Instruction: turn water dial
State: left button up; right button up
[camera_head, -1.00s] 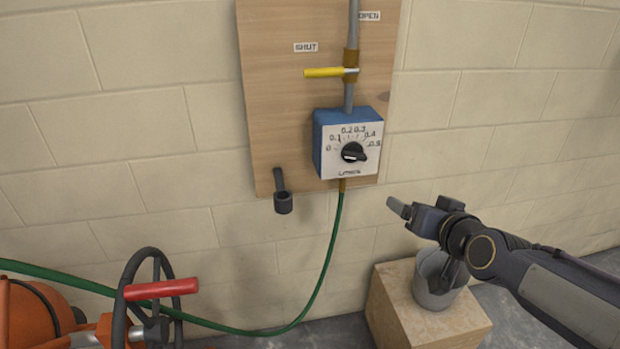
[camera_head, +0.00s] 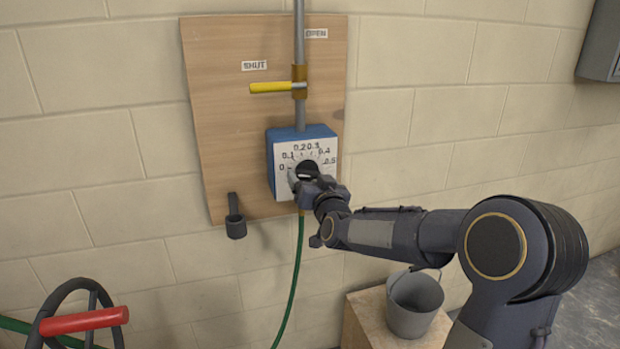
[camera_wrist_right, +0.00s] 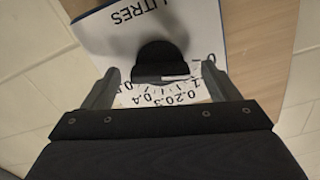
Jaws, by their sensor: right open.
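The water dial is a black knob (camera_head: 306,168) on the white face of a blue box (camera_head: 284,147), with a scale from 0 to 0.5. The box is fixed to a wooden board on the wall. My right gripper (camera_head: 309,179) is at the dial and hides part of it. In the right wrist view the open fingers (camera_wrist_right: 160,78) stand on both sides of the knob (camera_wrist_right: 160,58), with gaps between them and the knob. The lettering appears upside down there. My left gripper is not in view.
A yellow-handled valve (camera_head: 275,87) sits on the pipe above the box, its handle pointing left. A green hose (camera_head: 297,275) hangs below. A grey bucket (camera_head: 414,302) stands on a wooden block (camera_head: 365,325). A wheel with a red handle (camera_head: 85,320) is at lower left.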

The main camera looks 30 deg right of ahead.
jog(key=shift+w+d, duration=0.1)
jog(key=shift+w, duration=0.3)
jog(key=c, duration=1)
jog(key=m+b, duration=1.2)
jog(key=m, duration=0.3)
jog(key=shift+r+m+b, duration=0.1)
jog(key=shift+m+b, duration=0.3)
jog(key=shift+m, duration=1)
